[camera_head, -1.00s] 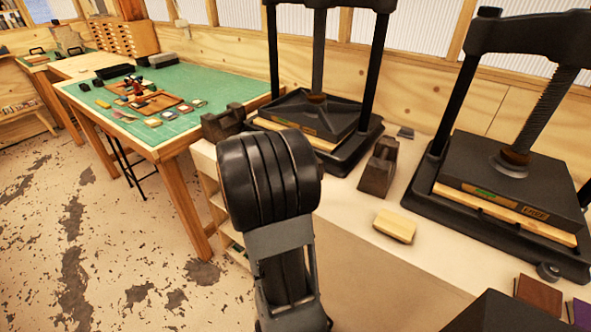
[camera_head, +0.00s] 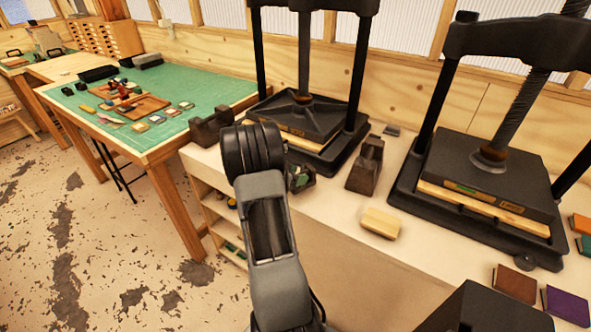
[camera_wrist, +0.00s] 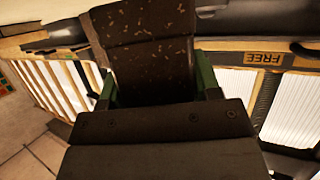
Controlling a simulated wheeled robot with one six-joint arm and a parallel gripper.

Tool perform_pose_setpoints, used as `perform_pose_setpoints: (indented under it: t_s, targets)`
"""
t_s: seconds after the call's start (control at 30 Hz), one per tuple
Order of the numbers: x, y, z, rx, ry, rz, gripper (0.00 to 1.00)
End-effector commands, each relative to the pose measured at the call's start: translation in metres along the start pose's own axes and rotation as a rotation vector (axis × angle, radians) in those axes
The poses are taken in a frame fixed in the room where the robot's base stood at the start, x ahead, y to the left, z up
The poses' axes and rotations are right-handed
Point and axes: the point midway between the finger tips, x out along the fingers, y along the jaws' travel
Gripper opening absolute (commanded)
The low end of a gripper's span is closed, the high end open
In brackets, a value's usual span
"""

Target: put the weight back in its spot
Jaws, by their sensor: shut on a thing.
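A dark brown, speckled block, the weight (camera_wrist: 150,65), fills the upper middle of the wrist view. It sits between the green-lined fingers of my gripper (camera_wrist: 155,88), which is shut on it. In the head view my gripper (camera_head: 301,178) shows only partly, beside my dark wrist, over the bench in front of the left press. The held weight is mostly hidden there. Two similar dark weights stand on the bench: one (camera_head: 366,166) between the presses, one (camera_head: 211,127) left of the left press. I cannot tell which place is the weight's spot.
The left press (camera_head: 330,153) and right press (camera_head: 420,205) stand on the pale bench (camera_head: 340,235). A light wooden block (camera_head: 381,223) lies before them. Small books (camera_head: 515,283) lie at right. A green-topped table (camera_head: 215,92) stands at left. Bench surface around the wooden block is clear.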

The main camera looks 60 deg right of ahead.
Motion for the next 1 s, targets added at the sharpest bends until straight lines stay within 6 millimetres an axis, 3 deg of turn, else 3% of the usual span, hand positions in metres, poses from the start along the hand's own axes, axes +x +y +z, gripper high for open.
perform_pose_setpoints:
  t_s: [0.77,0.8,1.0]
  targets:
    - [0.006,-0.002,0.014,0.005,0.007,-0.002,0.00]
    - [0.006,-0.001,0.016,0.001,0.002,-0.001,0.60]
    - [0.006,-0.001,0.016,0.001,0.002,-0.001,0.79]
